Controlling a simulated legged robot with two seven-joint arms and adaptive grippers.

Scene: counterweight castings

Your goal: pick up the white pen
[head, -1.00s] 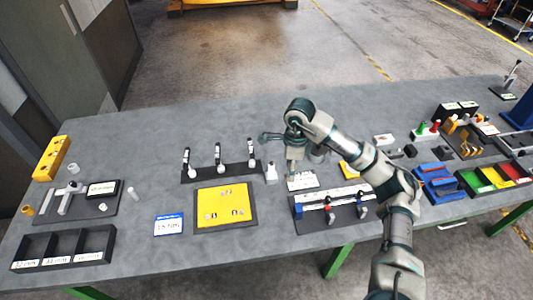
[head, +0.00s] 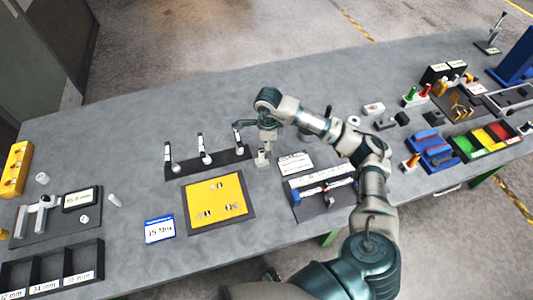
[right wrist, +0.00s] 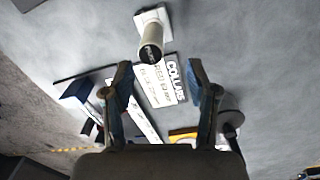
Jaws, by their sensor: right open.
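My left gripper is not in view.
A black rack (head: 225,165) with three upright levers stands left of the gripper. A yellow panel (head: 215,200) lies in front. A white lettered card (head: 295,162) and a dark tray (head: 325,203) are to the right.

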